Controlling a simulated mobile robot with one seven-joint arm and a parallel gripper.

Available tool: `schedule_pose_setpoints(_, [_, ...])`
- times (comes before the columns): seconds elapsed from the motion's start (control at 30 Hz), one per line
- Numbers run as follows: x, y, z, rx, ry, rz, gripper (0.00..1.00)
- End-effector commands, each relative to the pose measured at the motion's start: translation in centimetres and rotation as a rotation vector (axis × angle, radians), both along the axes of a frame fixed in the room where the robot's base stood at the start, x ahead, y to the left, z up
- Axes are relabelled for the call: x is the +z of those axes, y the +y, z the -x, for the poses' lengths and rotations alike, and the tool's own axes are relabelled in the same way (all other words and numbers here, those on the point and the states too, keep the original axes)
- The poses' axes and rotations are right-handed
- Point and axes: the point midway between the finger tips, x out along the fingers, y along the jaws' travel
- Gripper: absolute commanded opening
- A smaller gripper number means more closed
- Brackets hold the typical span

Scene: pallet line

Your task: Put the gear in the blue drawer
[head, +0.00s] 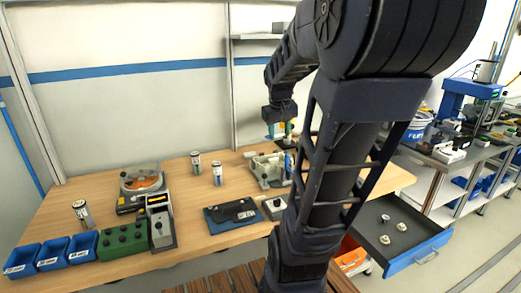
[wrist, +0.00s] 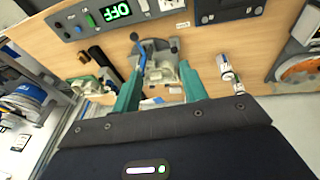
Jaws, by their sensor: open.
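The blue drawer (head: 420,252) is pulled open at the lower right in the head view, with several small metallic pieces (head: 401,226) on its dark floor. They look like gears or hubs but are too small to tell. My gripper (head: 279,134) is open, above the far right of the wooden table. In the wrist view its teal fingers (wrist: 160,78) are apart, with a grey-white fixture (wrist: 160,62) beyond and between them. The fixture also shows in the head view (head: 266,172), below my gripper. I cannot make out a separate gear on the table; my arm hides part of it.
A workbench (head: 440,153) stands at right.

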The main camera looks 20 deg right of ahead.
Motion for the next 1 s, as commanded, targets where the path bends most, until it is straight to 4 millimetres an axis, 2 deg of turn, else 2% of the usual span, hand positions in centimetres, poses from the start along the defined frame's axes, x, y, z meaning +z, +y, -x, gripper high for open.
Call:
schedule_pose_setpoints(0.03, [0.3,1.7,1.0,0.013,-0.022,-0.008,0.43])
schedule_pose_setpoints(0.2, [0.6,6.2,4.4,0.029,-0.082,-0.054,0.43])
schedule_pose_setpoints(0.4, [0.2,9.8,8.1,0.047,-0.131,-0.109,0.43])
schedule_pose_setpoints(0.6, [-0.1,11.3,9.9,0.055,-0.152,-0.139,0.43])
schedule_pose_setpoints(1.0, [-0.2,11.4,10.0,0.054,-0.154,-0.142,0.43])
